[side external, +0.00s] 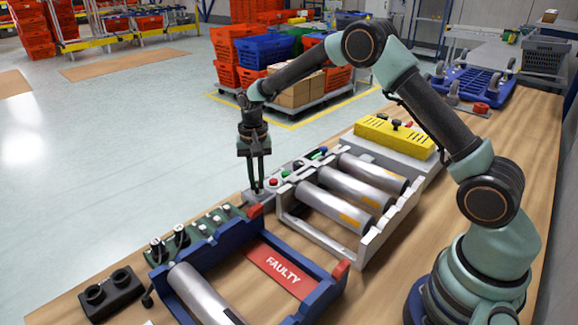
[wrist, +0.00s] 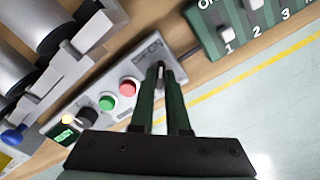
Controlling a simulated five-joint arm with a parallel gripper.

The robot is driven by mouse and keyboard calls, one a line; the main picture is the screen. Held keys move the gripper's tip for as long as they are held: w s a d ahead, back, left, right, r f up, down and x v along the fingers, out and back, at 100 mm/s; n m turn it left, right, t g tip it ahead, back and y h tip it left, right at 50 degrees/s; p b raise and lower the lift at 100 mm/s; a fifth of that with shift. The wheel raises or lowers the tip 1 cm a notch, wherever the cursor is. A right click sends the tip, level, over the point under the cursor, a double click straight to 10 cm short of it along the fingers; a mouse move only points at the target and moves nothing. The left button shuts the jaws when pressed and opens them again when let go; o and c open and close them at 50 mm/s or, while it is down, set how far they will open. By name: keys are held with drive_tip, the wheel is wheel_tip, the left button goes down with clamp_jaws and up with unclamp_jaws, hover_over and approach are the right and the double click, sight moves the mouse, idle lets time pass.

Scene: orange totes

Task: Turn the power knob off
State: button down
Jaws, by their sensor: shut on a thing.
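The control panel (wrist: 70,105) is a grey box that runs diagonally in the wrist view, with a red button (wrist: 127,87), a green button (wrist: 106,103) and a lit green display (wrist: 64,136). The power knob (wrist: 161,72) is at the panel's end, beside lettering that seems to read ON. My gripper (wrist: 161,75) points down over that end, its two fingers shut on the knob, which shows as a narrow strip between them. The fingers hide most of the knob, so its exact setting is unclear. In the side view my gripper (side external: 257,190) reaches the panel's near end.
A grey rack (side external: 380,222) with several metal cylinders stands right of the panel. A blue tray marked FAULTY (side external: 322,295) is in front. A green switch box (side external: 182,240) lies to the left, close to the panel's end. A yellow box (side external: 395,137) stands behind.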

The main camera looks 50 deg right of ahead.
drive_tip(key=n, duration=0.3)
drive_tip(key=shift+n, duration=0.4)
drive_tip(key=n, duration=0.4)
drive_tip(key=shift+r+n, duration=0.1)
drive_tip(key=shift+n, duration=0.2)
drive_tip(key=n, duration=0.4)
drive_tip(key=shift+n, duration=2.4)
drive_tip(key=c, duration=0.9)
unclamp_jaws()
